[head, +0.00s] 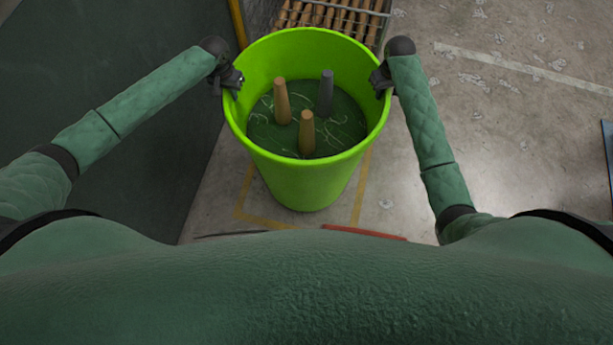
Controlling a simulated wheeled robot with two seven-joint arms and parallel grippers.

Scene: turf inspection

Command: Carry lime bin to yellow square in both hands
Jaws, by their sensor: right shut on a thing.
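The lime bin (305,185) is upright in front of me, in the middle of the head view. Inside it are two tan pegs (282,103) and one grey peg (326,94) on a dark green surface. My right gripper (379,82) is shut on the bin's right rim. My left gripper (234,82) is at the left rim, with its fingertips by the inner wall; I cannot tell whether its jaws are closed. A yellow square outline (241,205) shows on the floor around the bin's base, partly hidden. I cannot tell whether the bin touches the floor.
A wire crate of wooden pieces (330,14) stands just behind the bin. A dark green surface (130,150) fills the left side. A red item (365,232) lies near me, partly hidden by my body. A blue-edged thing (608,145) is at far right. Concrete floor (510,130) is open to the right.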

